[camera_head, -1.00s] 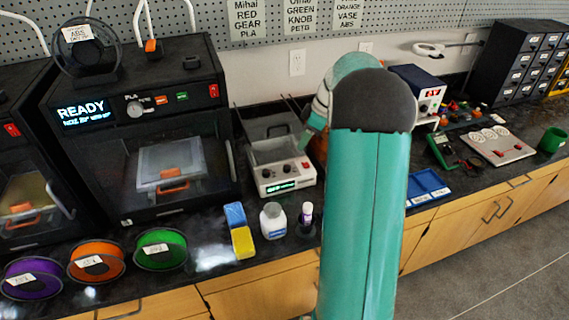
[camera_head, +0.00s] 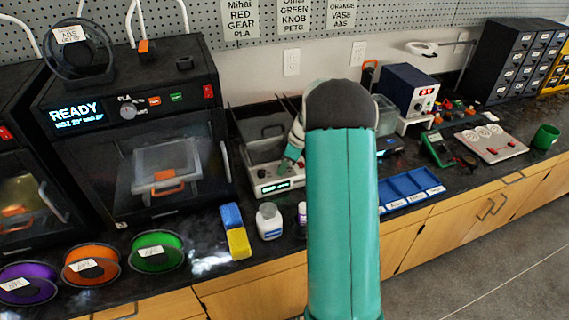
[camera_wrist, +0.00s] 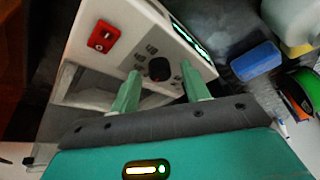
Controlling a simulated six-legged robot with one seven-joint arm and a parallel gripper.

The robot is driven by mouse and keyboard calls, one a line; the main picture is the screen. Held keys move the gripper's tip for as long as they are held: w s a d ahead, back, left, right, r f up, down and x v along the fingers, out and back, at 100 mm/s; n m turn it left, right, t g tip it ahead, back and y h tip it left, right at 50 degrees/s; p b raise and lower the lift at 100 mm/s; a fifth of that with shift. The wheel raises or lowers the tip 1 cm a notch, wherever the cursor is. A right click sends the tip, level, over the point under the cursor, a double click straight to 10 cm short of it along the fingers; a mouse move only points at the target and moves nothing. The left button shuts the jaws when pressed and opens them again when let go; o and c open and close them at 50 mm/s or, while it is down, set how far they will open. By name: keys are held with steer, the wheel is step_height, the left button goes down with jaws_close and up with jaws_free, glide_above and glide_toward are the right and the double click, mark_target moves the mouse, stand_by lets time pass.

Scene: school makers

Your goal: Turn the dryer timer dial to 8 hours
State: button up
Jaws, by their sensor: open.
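The dryer (camera_head: 262,190) is a light grey box with a clear lid and a lit green display on its front, between the printer and my arm. In the wrist view its pale front panel (camera_wrist: 125,18) fills the upper middle, tilted. The black timer dial (camera_wrist: 159,69) sits among small dark markings, too small to read. My gripper (camera_wrist: 161,72) is open, one green finger on each side of the dial in the picture. I cannot tell whether they touch it. In the head view my gripper (camera_head: 287,165) is at the dryer's front; my arm hides the dryer's right part.
A red switch (camera_wrist: 103,36) is on the same panel. A printer (camera_head: 135,130) stands left; a blue tray (camera_head: 408,188) lies right of my arm.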

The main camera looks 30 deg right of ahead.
steer(key=c, duration=1)
